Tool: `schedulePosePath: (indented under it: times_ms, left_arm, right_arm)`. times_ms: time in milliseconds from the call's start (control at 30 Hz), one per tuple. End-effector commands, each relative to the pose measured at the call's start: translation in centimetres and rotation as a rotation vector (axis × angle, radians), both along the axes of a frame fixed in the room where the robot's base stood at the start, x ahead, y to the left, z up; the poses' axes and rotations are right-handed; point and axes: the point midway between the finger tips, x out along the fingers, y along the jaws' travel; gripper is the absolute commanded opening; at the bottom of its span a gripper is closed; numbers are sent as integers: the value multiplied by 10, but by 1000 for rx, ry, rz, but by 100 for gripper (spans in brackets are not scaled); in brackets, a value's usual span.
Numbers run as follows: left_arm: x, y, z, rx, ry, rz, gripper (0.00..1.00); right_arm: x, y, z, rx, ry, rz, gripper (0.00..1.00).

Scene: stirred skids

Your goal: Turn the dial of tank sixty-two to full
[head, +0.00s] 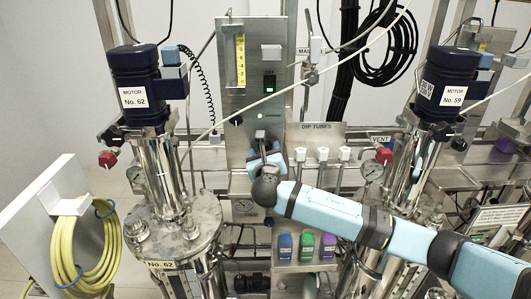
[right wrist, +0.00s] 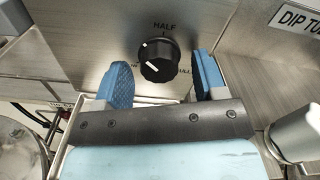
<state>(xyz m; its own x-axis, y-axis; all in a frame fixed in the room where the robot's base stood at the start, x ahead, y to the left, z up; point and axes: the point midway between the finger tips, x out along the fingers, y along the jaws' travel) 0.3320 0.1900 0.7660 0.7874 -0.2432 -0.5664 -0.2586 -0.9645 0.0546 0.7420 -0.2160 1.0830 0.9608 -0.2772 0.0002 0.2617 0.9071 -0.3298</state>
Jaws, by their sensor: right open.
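In the right wrist view a black round dial (right wrist: 158,60) stands on a brushed metal panel. HALF is printed above it, and a label ending in LL is partly hidden at its lower right. A white mark shows on the left part of its face. My right gripper (right wrist: 160,84) is open, its two blue fingers apart on either side of the dial, with no visible contact. In the head view my right gripper (head: 264,152) is at the lower part of the panel (head: 233,95) right of tank No. 62 (head: 172,225). My left gripper is not in view.
Motor No. 62 (head: 135,85) tops the left tank; motor No. 59 (head: 447,85) is at right. The dip tubes panel (head: 316,131) adjoins on the right. Colored bottles (head: 307,246) stand below my arm. A yellow hose coil (head: 75,250) hangs at left.

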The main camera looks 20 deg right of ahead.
Motion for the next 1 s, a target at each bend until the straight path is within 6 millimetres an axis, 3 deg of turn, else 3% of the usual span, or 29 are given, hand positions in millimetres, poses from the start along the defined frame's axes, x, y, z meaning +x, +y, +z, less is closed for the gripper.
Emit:
schedulePosePath:
  times_ms: [267, 500, 1000]
  left_arm:
    - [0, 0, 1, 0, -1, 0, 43]
    - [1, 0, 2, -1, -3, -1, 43]
    - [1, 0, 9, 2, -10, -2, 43]
  right_arm:
    - [2, 0, 0, 1, 0, 0, 64]
    - [1, 0, 0, 1, 1, 0, 15]
    - [1, 1, 0, 131, -35, 2, 15]
